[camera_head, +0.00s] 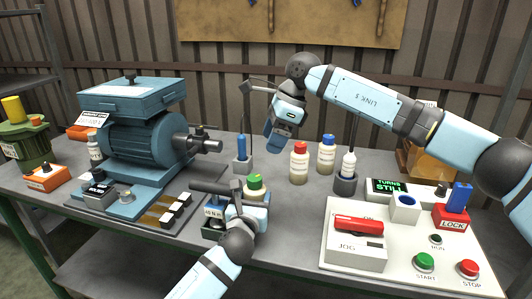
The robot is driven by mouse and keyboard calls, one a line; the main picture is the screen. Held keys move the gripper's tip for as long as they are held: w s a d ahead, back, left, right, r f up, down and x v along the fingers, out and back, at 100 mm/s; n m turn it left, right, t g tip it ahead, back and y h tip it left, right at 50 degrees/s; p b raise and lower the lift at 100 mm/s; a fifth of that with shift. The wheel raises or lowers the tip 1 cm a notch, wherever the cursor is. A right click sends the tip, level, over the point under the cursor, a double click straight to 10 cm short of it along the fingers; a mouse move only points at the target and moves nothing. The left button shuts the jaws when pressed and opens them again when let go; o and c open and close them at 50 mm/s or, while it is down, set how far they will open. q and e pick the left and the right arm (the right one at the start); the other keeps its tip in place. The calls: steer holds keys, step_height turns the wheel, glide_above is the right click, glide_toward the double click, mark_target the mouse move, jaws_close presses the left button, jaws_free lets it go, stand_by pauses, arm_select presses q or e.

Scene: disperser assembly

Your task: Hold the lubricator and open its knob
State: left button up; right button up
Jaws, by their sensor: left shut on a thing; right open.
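A small device with a green and yellow round top (255,183), which I take to be the lubricator and its knob, stands at the table's front middle. My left gripper (222,203) is around it from the front and shut on it. The gripper hides much of its body. My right gripper (260,104) is open and empty, in the air above and behind the lubricator. It is clear of the table and apart from the knob.
A blue motor machine (140,140) stands at left. A red-capped bottle (299,165), a blue-capped bottle (326,156) and a white bottle (347,166) in a dark cup stand behind right. A blue stick (242,146) stands in a holder. A control panel (400,262) fills the front right.

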steer(key=shift+d+r, duration=0.15)
steer(key=shift+r, duration=0.2)
arm_select(q)
steer(key=o, duration=1.3)
